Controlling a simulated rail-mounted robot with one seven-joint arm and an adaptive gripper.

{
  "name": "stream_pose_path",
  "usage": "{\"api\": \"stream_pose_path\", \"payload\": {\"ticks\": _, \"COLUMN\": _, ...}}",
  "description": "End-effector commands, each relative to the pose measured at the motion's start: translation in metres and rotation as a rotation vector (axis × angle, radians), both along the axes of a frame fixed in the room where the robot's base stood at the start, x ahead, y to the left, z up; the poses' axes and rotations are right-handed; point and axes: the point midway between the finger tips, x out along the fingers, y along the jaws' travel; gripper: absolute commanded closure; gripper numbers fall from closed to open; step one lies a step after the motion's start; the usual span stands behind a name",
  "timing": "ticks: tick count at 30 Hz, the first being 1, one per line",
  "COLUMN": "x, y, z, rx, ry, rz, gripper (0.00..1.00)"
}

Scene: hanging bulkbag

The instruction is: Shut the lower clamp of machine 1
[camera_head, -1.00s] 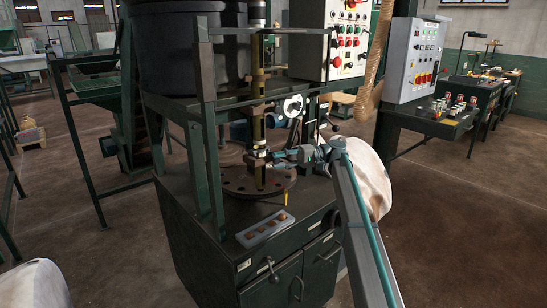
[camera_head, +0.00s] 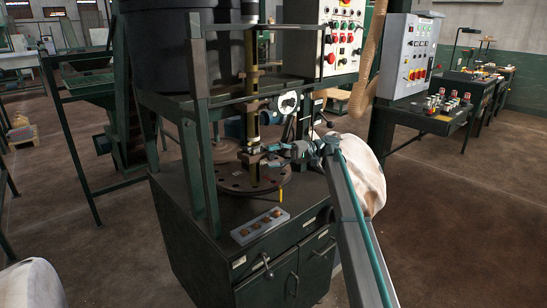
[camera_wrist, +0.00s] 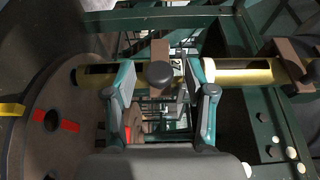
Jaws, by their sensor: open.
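Machine 1 has an upright brass tube (camera_head: 251,95) above a round brown flange (camera_head: 232,182). The lower clamp (camera_head: 250,150) sits low on the tube, just above the flange. My gripper (camera_head: 270,149) reaches it from the right. In the wrist view the tube (camera_wrist: 235,73) runs sideways, and the lower clamp's brown block (camera_wrist: 159,49) and dark round knob (camera_wrist: 159,73) lie between the two fingertips of my gripper (camera_wrist: 158,85). The fingers are open, one on each side of the knob; I cannot tell whether they touch it. Whether the clamp is open is unclear.
An upper clamp (camera_wrist: 290,62) sits further along the tube. Green frame posts (camera_head: 206,150) stand left of it. A grey tray (camera_head: 260,226) lies on the cabinet's front edge. A control panel (camera_head: 342,35) and a whitish bag (camera_head: 360,175) are to the right.

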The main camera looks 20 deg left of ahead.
Motion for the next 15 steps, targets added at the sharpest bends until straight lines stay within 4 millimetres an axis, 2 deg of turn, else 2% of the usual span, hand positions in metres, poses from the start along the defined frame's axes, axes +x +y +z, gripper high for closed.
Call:
{"api": "stream_pose_path", "payload": {"ticks": 5, "x": 0.007, "y": -0.008, "z": 0.000, "rx": 0.000, "ry": 0.000, "rz": -0.001, "gripper": 0.45}}
{"api": "stream_pose_path", "payload": {"ticks": 15, "x": 0.036, "y": -0.046, "z": 0.000, "rx": 0.000, "ry": 0.000, "rz": -0.001, "gripper": 0.45}}
